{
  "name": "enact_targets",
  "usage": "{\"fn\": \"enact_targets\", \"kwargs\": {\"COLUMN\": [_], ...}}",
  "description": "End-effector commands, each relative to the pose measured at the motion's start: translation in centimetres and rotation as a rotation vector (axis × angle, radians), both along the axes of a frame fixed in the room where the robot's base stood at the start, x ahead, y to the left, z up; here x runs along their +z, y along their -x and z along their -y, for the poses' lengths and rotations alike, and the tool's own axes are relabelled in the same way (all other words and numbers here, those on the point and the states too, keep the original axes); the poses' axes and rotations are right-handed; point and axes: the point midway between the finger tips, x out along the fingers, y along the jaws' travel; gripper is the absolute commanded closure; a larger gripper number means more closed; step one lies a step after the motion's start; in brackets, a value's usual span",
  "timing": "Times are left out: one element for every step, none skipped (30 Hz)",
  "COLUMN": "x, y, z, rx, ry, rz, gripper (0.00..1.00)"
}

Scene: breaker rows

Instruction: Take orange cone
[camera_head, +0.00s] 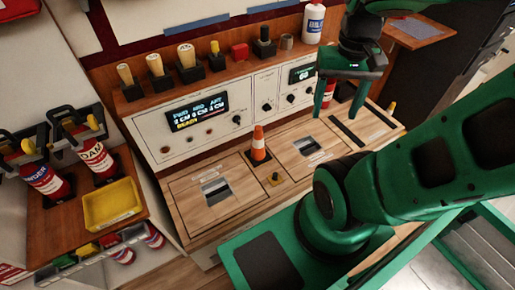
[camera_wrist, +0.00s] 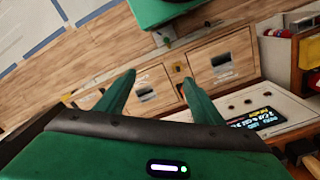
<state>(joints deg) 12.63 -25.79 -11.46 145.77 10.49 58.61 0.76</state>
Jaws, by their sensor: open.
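The orange cone (camera_head: 259,143) has a white band and stands upright on the wooden desk, between two hatch panels and close to the front of the white control panel. My gripper (camera_head: 323,112) is open and empty in the head view, with its green fingers pointing down. It hangs to the right of the cone, above the desk and apart from it. In the wrist view the two fingers of my gripper (camera_wrist: 158,76) are spread over the desk with nothing between them.
A small yellow knob (camera_head: 274,179) stands just in front of the cone. The white control panel (camera_head: 183,116) rises behind it. Several knobbed handles and a white bottle (camera_head: 313,22) line the shelf above. A yellow tray (camera_head: 112,204) and red extinguishers (camera_head: 98,160) are at the left.

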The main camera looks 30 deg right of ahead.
Motion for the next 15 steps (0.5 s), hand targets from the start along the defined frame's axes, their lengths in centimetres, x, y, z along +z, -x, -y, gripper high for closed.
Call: {"fn": "enact_targets", "kwargs": {"x": [-0.4, -0.6, -0.9, -1.2, -1.5, -2.0, -2.5, -2.9, -3.6, -4.1, -4.7, -5.5, -6.1, -6.8, -7.8], "y": [-1.2, -2.0, -3.2, -4.2, -5.2, -6.5, -7.5, -8.5, -9.7, -10.7, -11.7, -12.9, -13.9, -14.8, -16.1], "z": [0.3, 0.6, 0.8, 1.0, 1.2, 1.4, 1.6, 1.7, 1.9, 2.0, 2.1, 2.1, 2.1, 2.2, 2.2], "rx": [-0.003, -0.009, -0.016, -0.023, -0.027, -0.034, -0.039, -0.045, -0.051, -0.056, -0.062, -0.066, -0.071, -0.075, -0.082], "ry": [0.009, 0.016, 0.025, 0.032, 0.038, 0.047, 0.052, 0.058, 0.064, 0.068, 0.071, 0.075, 0.078, 0.079, 0.081], "rz": [-0.013, -0.015, -0.018, -0.021, -0.022, -0.024, -0.025, -0.025, -0.026, -0.025, -0.026, -0.026, -0.025, -0.026, -0.024], "gripper": [0.39, 0.39, 0.39, 0.39, 0.39, 0.39, 0.39, 0.39, 0.39, 0.39, 0.39, 0.39, 0.39, 0.39, 0.39]}}
